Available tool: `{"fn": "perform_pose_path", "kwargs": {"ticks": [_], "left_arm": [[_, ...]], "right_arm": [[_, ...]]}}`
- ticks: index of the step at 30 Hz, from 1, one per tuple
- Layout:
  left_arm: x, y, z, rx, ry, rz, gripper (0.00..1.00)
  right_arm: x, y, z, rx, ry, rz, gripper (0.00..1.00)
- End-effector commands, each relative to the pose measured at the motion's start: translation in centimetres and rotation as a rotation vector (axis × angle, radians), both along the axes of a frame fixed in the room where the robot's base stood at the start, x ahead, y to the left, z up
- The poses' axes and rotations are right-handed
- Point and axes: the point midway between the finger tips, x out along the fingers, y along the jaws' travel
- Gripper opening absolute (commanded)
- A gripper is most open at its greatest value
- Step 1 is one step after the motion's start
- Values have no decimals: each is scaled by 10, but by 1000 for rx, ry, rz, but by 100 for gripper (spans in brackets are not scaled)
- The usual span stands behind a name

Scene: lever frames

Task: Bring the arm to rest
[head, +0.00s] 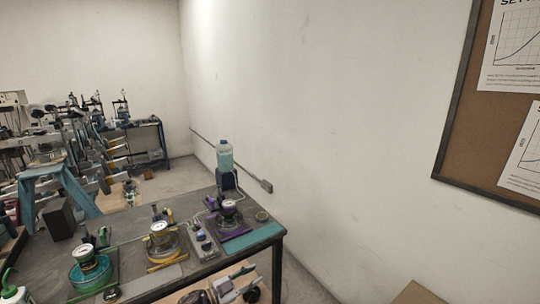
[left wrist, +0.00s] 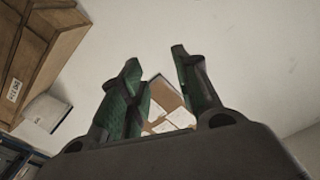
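Beyond the gap are a pale wall and a brown board with pale sheets (left wrist: 170,105). My right gripper is in neither view.
The dark workbench (head: 190,268) carries several gauge devices, such as a purple-based one (head: 229,208), and a clear bottle (head: 225,157) at its back. A blue sawhorse (head: 62,178) stands left. A corkboard (head: 480,130) hangs right. A wooden box (left wrist: 45,45) shows in the wrist view.

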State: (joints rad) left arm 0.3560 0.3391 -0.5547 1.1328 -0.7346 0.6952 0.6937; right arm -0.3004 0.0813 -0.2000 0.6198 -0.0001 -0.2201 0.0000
Motion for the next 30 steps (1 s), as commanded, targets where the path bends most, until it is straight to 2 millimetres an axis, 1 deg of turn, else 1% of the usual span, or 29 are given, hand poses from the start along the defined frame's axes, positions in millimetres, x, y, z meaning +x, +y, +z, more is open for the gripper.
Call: {"fn": "perform_pose_path", "kwargs": {"ticks": [1, 3, 8, 12, 14, 15, 17, 18, 20, 21, 23, 24, 26, 30], "left_arm": [[-3, 8, -22, -5, 36, 51, 32], [-5, 22, -50, -5, 82, 125, 32], [-18, 51, -113, 8, 188, 273, 32], [-38, 74, -165, 31, 282, 384, 32], [-48, 85, -187, 44, 322, 428, 32], [-56, 91, -202, 54, 350, 457, 32], [-68, 100, -223, 68, 393, 495, 32], [-78, 105, -237, 79, 420, 520, 32], [-92, 114, -257, 94, 462, 556, 32], [-102, 120, -270, 108, 491, 580, 32], [-118, 128, -290, 125, 533, 613, 32], [-129, 132, -302, 136, 560, 633, 32], [-147, 139, -321, 155, 603, 663, 32], [-191, 155, -361, 201, 704, 726, 32]], "right_arm": [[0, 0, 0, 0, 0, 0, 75], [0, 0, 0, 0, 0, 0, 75], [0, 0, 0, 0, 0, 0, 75], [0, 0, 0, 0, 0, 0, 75], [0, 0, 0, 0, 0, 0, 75], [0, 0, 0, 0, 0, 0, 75], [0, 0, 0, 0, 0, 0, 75], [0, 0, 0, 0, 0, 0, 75], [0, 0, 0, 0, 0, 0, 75], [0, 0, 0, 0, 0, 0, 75], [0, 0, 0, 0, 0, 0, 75], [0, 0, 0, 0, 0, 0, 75], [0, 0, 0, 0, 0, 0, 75], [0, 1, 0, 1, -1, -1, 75]]}}
